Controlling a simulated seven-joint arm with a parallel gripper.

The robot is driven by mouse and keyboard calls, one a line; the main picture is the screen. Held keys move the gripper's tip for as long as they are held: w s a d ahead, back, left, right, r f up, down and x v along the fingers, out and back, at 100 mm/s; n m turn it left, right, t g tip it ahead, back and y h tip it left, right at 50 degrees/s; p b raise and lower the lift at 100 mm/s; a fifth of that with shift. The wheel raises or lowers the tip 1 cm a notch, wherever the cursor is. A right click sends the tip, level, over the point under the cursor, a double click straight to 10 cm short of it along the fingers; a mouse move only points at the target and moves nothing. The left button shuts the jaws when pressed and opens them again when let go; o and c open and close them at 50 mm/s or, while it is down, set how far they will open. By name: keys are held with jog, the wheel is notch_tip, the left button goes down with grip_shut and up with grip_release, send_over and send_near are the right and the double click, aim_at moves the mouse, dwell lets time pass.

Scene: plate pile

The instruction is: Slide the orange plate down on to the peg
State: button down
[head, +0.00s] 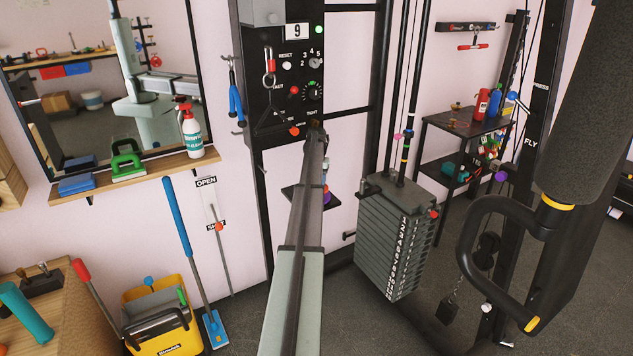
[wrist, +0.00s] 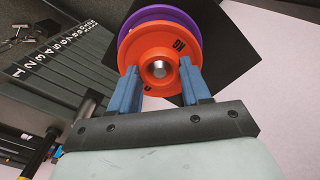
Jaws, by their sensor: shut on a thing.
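The orange plate (wrist: 160,48) faces the camera in the wrist view, with a round metal peg end (wrist: 158,69) showing in its centre hole. My gripper (wrist: 158,66) has its two blue fingers on either side of the hole and is shut on the orange plate. A larger purple plate (wrist: 130,22) lies behind the orange one and shows past its rim. The gap between the two plates is hard to judge. In the head view my arm hides the orange plate; part of the purple plate (head: 327,197) shows beside the arm.
A black square base (wrist: 232,50) lies behind the plates; it shows as a small shelf in the head view (head: 293,196). The numbered weight stack (head: 385,245) stands close to the right of my arm. A black control column (head: 283,90) stands behind it.

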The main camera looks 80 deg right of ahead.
jog(key=shift+f, duration=0.1)
jog(key=shift+c, duration=2.2)
grip_release()
notch_tip(320, 180, up, 14)
jog(key=shift+a+f, duration=0.1)
